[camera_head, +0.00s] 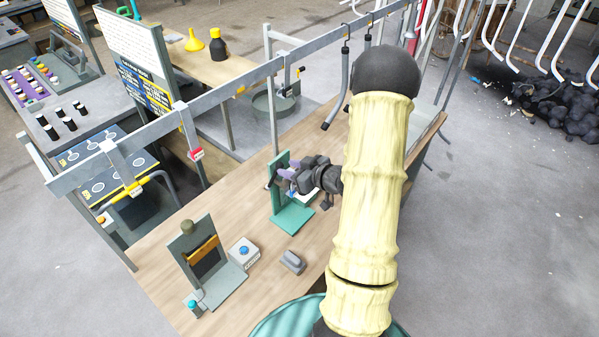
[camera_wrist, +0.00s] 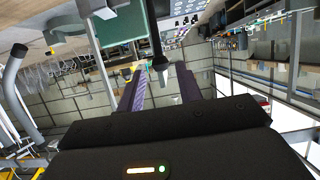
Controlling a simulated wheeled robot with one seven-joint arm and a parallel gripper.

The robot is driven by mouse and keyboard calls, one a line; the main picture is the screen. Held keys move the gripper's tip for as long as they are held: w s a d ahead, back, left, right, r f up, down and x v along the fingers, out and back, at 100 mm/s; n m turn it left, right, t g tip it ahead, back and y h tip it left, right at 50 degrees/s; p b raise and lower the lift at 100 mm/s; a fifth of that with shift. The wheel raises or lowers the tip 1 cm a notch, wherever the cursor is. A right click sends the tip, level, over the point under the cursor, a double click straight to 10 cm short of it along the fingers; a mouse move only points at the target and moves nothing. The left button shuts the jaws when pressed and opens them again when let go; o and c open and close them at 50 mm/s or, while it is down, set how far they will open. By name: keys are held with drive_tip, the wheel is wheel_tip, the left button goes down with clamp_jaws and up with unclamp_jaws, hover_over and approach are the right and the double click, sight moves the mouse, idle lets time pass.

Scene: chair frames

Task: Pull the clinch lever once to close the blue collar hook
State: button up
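A green stand (camera_head: 292,217) with an upright plate stands on the wooden bench; the plate also shows in the wrist view (camera_wrist: 128,28). My gripper (camera_head: 284,176) is at this stand, its purple fingers in front of the plate. In the wrist view my gripper (camera_wrist: 160,85) has its fingers apart. A black lever-like bar (camera_wrist: 156,35) comes down from the top edge and ends between or just beyond the fingertips; I cannot tell whether they touch. A small pale-blue part (camera_head: 293,194) shows below my gripper, perhaps the collar hook. Its state cannot be told.
A second fixture with an orange bar (camera_head: 203,249), a white box with a blue button (camera_head: 244,252) and a grey object (camera_head: 292,262) stand nearer on the bench. A metal rail (camera_head: 230,88) with hangers crosses above the bench. Bare wood (camera_head: 155,262) shows at the left.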

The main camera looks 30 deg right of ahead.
drive_tip(key=x, duration=0.3)
drive_tip(key=shift+w+a+f, duration=0.1)
drive_tip(key=shift+w+a, duration=0.05)
drive_tip(key=c, duration=0.6)
drive_tip(key=shift+o, duration=0.2)
drive_tip(key=s+d+f+b, duration=0.2)
drive_tip(key=s+f+b, duration=0.1)
drive_tip(key=s, duration=0.2)
drive_tip(key=shift+f, duration=0.2)
drive_tip(key=shift+b, duration=0.35)
drive_tip(key=shift+s+d+f+b, duration=0.15)
drive_tip(key=shift+s+f+b, duration=0.3)
drive_tip(key=shift+f+b, duration=0.15)
drive_tip(key=shift+s+d+f+b, duration=0.15)
drive_tip(key=shift+s+f+b, duration=0.3)
drive_tip(key=shift+f, duration=0.2)
